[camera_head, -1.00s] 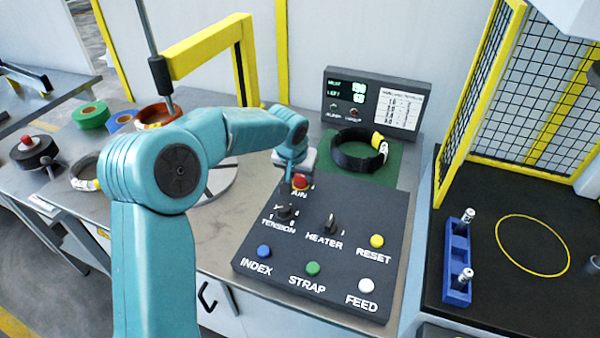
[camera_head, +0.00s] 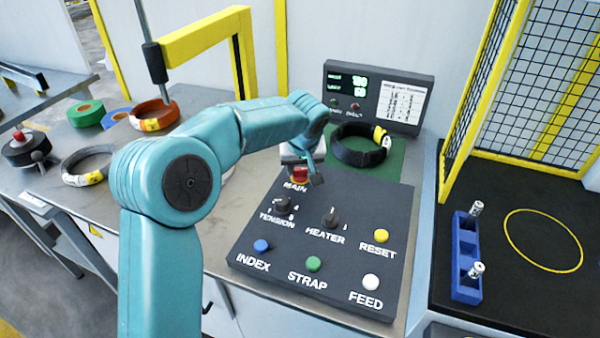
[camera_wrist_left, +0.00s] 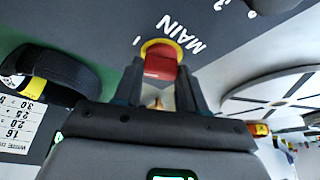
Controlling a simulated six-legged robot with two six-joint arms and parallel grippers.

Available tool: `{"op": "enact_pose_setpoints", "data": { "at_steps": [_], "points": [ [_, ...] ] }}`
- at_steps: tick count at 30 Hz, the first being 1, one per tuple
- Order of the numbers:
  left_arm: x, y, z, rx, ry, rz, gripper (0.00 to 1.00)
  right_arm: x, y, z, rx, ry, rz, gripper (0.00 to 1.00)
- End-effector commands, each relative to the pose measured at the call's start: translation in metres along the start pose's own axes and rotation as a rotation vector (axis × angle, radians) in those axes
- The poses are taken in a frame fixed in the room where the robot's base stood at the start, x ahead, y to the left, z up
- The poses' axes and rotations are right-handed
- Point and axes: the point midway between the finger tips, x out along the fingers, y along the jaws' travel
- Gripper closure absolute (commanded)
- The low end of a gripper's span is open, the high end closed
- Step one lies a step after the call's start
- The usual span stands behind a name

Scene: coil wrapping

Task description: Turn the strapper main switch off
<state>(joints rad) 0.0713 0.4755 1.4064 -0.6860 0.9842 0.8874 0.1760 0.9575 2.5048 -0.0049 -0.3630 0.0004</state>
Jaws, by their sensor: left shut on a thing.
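The strapper main switch (camera_head: 299,174) is a red knob on a yellow ring, at the top left of the dark control panel (camera_head: 340,258), above the MAIN label. In the left wrist view the red knob (camera_wrist_left: 160,64) sits between the two dark fingers of my left gripper (camera_wrist_left: 158,88). The left gripper (camera_head: 303,168) is shut on the knob; its arm comes in from the left and partly hides the switch in the head view. My right gripper is not in view.
The panel also has TENSION and HEATER knobs (camera_head: 330,218) and several push buttons. A black coil (camera_head: 345,155) lies on a green mat behind it, before a display box (camera_head: 385,85). A yellow post (camera_head: 240,60) stands left. A blue holder (camera_head: 463,265) is right, by a mesh guard.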

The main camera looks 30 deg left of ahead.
Motion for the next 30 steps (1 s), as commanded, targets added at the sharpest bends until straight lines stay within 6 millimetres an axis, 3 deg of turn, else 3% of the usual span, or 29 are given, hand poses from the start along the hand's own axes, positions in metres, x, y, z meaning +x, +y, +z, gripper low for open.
{"op": "enact_pose_setpoints", "data": {
  "at_steps": [11, 30],
  "points": [
    [-0.002, 0.003, -0.002, -0.330, 0.003, -0.136, 0.90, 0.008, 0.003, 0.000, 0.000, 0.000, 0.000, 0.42],
    [-0.004, 0.006, -0.005, -0.853, 0.003, -0.349, 0.90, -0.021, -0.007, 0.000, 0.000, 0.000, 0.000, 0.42]
  ]
}}
